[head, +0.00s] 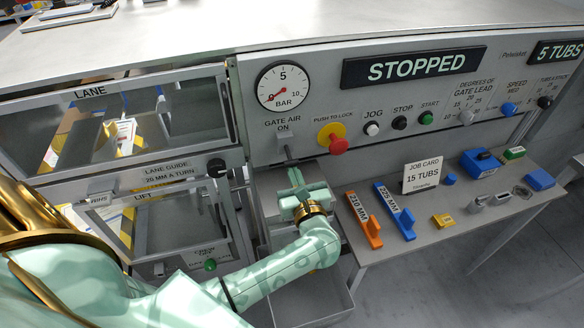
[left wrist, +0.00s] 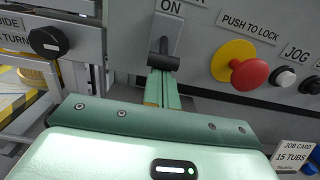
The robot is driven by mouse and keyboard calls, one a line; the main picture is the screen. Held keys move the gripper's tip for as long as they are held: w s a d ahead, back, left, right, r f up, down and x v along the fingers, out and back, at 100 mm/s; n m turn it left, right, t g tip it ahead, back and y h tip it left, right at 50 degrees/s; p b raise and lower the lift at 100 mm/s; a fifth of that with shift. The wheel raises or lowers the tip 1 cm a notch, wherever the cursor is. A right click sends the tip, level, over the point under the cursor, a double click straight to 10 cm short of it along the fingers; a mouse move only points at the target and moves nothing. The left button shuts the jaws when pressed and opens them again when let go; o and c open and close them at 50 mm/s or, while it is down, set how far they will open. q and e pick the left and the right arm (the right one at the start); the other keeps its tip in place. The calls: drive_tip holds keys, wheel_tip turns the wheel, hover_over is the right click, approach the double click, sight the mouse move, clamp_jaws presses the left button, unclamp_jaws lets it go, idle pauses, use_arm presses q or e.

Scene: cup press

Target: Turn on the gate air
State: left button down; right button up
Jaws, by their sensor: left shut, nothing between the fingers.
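The gate air switch (head: 287,153) sits on the grey panel under its "GATE AIR ON" label. In the left wrist view its dark crossbar handle (left wrist: 163,62) is at the lower end of a light plate, below the word ON. The pressure gauge (head: 283,86) above has its red needle near 0 bar. My left gripper (head: 294,178) is shut and empty. Its fingertips (left wrist: 162,78) are just below the handle, very close to it; I cannot tell whether they touch. My right gripper is not in view.
A red push-to-lock button (head: 338,145) on a yellow plate is close right of the switch. A black lane guide knob (head: 216,165) is to the left. A shelf (head: 400,245) with orange and blue gauges and a job card lies right of my arm. The display (head: 415,66) reads STOPPED.

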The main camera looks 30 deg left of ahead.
sight(289, 153)
use_arm(q)
drive_tip(key=r+h+p, duration=0.1)
drive_tip(key=p, duration=0.1)
drive_tip(key=r+g+p, duration=0.1)
drive_tip(key=r+g+h+p, duration=0.1)
drive_tip(key=p, duration=0.1)
drive_tip(key=shift+s+d+r+h+p, duration=0.2)
drive_tip(key=shift+s+d+h+p, duration=0.05)
drive_tip(key=shift+d+h+p, duration=0.1)
drive_tip(key=shift+r+g+h+p, duration=0.25)
drive_tip(key=shift+g+h+p, duration=0.3)
drive_tip(key=shift+g+p, duration=0.1)
drive_tip(key=shift+a+r, duration=0.1)
drive_tip(key=shift+r, duration=0.45)
drive_tip(key=shift+w+a+r+p, duration=0.1)
drive_tip(key=shift+w+r+p, duration=0.1)
drive_tip(key=shift+r+p, duration=0.15)
drive_tip(key=shift+f, duration=0.15)
